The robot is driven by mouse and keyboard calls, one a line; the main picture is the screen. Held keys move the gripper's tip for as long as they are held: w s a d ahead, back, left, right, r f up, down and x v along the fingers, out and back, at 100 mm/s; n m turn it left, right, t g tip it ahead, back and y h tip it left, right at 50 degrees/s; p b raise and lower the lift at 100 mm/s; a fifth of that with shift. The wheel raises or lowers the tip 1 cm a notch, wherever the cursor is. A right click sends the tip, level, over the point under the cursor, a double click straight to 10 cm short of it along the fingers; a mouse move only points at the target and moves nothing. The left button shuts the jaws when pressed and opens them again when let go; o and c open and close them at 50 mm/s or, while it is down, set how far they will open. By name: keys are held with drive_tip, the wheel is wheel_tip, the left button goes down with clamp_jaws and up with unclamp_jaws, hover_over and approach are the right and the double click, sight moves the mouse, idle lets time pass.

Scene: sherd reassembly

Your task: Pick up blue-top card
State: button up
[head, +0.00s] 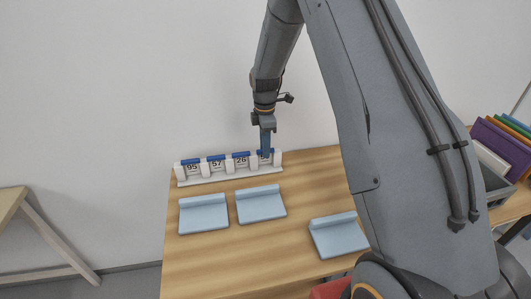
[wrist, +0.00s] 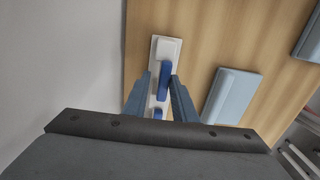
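A white rack (head: 215,178) stands at the back left of the wooden table. It holds upright white cards with blue tops, numbered 95 (head: 192,167), 57 (head: 216,165) and 26 (head: 241,161). A further blue-top card (head: 265,158) is at the rack's right end, its number partly hidden by my gripper (head: 265,150). In the wrist view my two fingers (wrist: 160,75) are apart, on either side of this card's blue top (wrist: 163,82). A gap shows at the left finger; contact at the right finger is unclear. Another blue top (wrist: 158,113) shows below it.
Several light blue stands lie in front of the rack: one at left (head: 204,214), one in the middle (head: 261,204), one at right (head: 338,235). A bin of coloured boards (head: 500,145) is at far right. The wall is close behind the rack.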

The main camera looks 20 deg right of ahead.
drive_tip(key=shift+f, duration=1.25)
clamp_jaws()
wheel_tip(320, 180, up, 10)
drive_tip(key=shift+b, duration=1.1)
